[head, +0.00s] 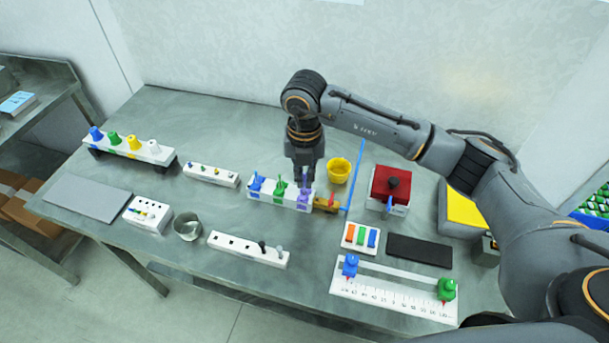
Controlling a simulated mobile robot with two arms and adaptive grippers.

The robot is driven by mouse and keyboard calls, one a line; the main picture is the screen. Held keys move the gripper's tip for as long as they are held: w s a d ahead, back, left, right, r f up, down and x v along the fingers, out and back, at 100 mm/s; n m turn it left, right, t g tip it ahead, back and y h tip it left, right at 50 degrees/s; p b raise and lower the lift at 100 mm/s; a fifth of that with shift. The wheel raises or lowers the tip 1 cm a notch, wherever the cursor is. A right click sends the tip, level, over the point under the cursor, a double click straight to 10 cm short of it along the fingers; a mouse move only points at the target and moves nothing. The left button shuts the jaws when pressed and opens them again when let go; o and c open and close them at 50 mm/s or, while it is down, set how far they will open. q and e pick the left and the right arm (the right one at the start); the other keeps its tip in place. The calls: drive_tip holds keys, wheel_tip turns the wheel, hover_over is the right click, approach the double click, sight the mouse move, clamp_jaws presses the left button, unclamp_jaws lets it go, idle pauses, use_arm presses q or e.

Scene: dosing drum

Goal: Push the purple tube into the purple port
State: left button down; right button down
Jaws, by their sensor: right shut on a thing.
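A white block (268,203) with blue, green and purple fittings on top stands mid-table. Its right end has a purple-marked place, and a purple piece (304,198), seemingly the purple tube, stands up there. My right gripper (305,180) points down over that end and is shut on the purple piece. The fingers hide its upper part. The purple port is hidden or too small to make out, so I cannot tell how deep the tube sits. My left gripper is not in view.
A brass fitting (327,204) and a thin blue upright strip (355,176) are close right of the block. A yellow cup (339,170) stands behind, a red-topped box (390,186) further right. A white socket strip (248,249) lies in front.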

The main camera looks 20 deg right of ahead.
drive_tip(key=shift+f+b, duration=1)
drive_tip(key=shift+f, duration=0.3)
drive_tip(key=c, duration=1.4)
unclamp_jaws()
drive_tip(key=shift+c, duration=0.2)
drive_tip(key=shift+r, duration=0.1)
wheel_tip(320, 180, up, 12)
drive_tip(key=shift+f, duration=0.1)
